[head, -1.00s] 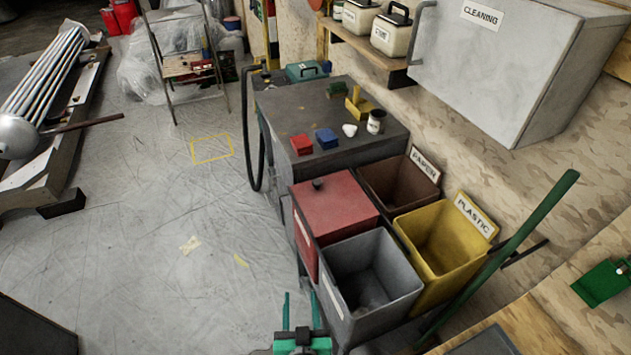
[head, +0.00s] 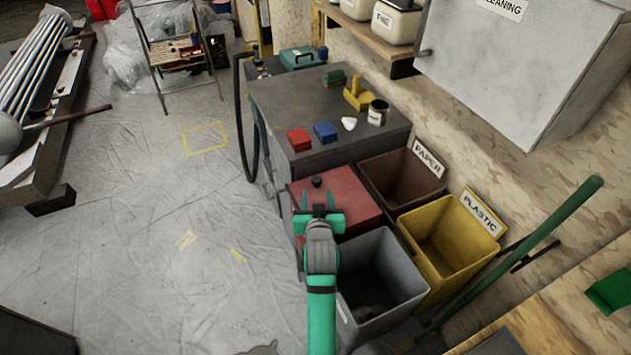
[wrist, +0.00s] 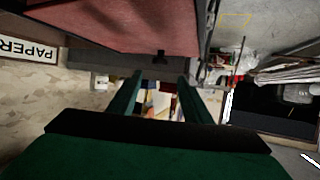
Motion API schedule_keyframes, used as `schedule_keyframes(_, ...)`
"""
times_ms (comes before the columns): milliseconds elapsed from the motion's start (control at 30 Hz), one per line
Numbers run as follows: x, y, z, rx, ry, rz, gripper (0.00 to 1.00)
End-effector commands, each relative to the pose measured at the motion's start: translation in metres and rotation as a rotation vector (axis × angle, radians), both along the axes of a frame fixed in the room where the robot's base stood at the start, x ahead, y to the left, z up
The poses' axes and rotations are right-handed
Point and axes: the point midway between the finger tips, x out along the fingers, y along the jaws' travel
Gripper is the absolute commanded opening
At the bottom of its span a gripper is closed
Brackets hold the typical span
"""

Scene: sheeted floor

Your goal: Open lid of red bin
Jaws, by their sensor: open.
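The red bin (head: 355,200) stands in the middle of the head view with its flat red lid shut. My wrist hides part of the bin's front.
An open grey bin (head: 385,250), a yellow bin (head: 440,275) and a brown bin (head: 385,200) adjoin the red one. Behind is a dark cabinet (head: 280,105) with small objects on top. A green pole (head: 540,240) leans at right.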

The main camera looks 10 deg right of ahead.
Motion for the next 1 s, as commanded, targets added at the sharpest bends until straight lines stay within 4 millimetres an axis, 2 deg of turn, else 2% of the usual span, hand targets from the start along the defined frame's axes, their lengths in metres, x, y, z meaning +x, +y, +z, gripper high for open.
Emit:
schedule_keyframes(500,0.074,-0.016,-0.032,-0.001,0.001,-0.002,0.45)
schedule_keyframes(700,0.087,-0.019,-0.038,0.0,0.0,-0.001,0.45)
schedule_keyframes(1000,0.09,-0.018,-0.039,0.0,0.0,0.0,0.45)
